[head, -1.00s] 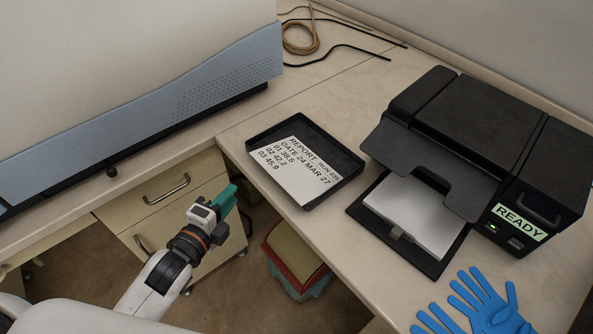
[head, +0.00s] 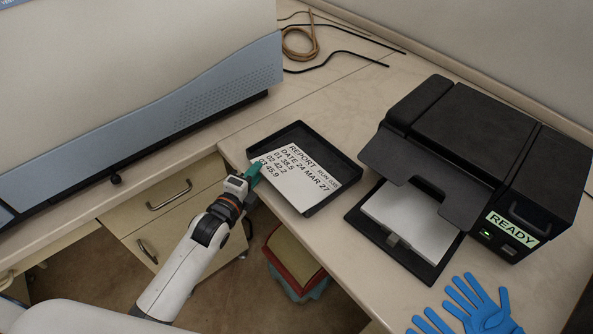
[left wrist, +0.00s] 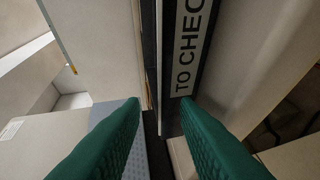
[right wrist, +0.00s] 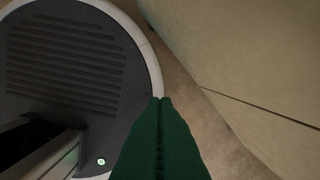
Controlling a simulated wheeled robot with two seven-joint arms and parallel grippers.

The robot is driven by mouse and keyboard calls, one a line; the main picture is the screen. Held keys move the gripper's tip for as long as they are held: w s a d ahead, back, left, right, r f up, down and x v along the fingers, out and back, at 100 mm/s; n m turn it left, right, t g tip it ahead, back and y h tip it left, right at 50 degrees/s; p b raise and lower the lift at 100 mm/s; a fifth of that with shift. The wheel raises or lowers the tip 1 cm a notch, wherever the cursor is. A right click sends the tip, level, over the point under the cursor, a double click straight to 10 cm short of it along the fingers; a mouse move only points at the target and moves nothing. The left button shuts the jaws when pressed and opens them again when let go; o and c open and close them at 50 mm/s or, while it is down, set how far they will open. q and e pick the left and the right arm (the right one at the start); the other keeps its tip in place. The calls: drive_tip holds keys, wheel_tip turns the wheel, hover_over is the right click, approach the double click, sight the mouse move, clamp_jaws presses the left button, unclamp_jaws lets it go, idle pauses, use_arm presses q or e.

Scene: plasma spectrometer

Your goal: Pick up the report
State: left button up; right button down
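The report (head: 297,178) is a white printed sheet lying in a shallow black tray (head: 342,198) on the bench. Its lower left part reaches the tray's left side. My left gripper (head: 252,172) is at that side, by the sheet's lower corner. In the left wrist view its green fingers (left wrist: 160,108) are apart, with a "TO CHEC" label (left wrist: 190,45) on a dark wall ahead between them. I cannot tell whether they touch the sheet. My right gripper (right wrist: 160,102) has its fingers together with nothing visible between them, away from the bench.
A black printer (head: 470,150) marked READY stands right of the tray, with blank paper (head: 410,218) in its lower tray. Blue gloves (head: 470,308) lie at the front right. A large grey-blue instrument (head: 150,110) stands at left. Drawers (head: 175,205) are below the bench.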

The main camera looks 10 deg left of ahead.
use_arm(q)
drive_tip(key=shift+w, duration=0.15)
clamp_jaws()
wheel_tip(320, 180, up, 10)
drive_tip(key=shift+b, duration=0.3)
idle(0.4)
